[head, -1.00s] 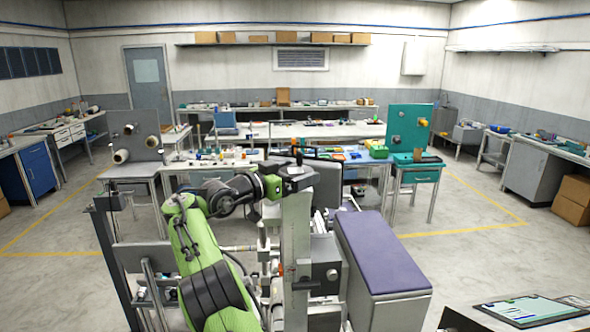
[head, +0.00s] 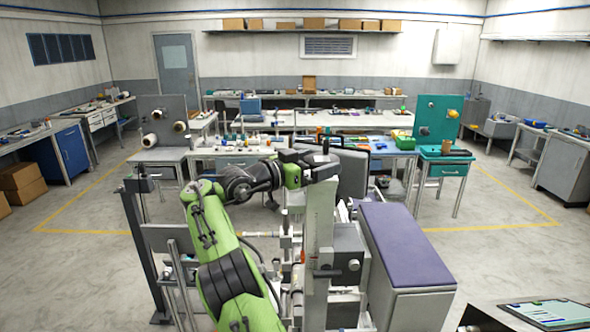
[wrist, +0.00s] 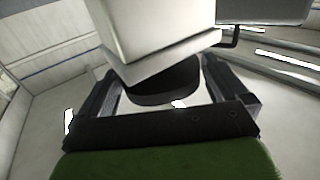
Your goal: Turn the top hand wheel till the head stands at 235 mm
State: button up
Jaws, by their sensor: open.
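A tall grey machine column (head: 318,225) stands just in front of me in the head view. The dark top hand wheel (head: 322,159) is at its upper end, small and partly covered by my gripper (head: 312,170). In the wrist view, my gripper (wrist: 160,74) is open, with a black finger on each side. A dark rounded part (wrist: 165,90), seemingly the wheel, lies between the fingers below a pale block (wrist: 150,30). I cannot tell whether the fingers touch it. No head scale or millimetre reading is legible.
A purple-topped bench (head: 405,245) stands close to the column's right. A dark post (head: 145,245) stands left of my arm. Behind are a grey panel stand (head: 165,115), a teal panel stand (head: 438,120) and cluttered worktables. Open floor lies at both sides.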

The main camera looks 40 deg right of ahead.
jog(key=w+a, duration=0.1)
jog(key=a, duration=1.2)
jog(key=shift+w+a, duration=0.4)
jog(key=shift+d, duration=0.1)
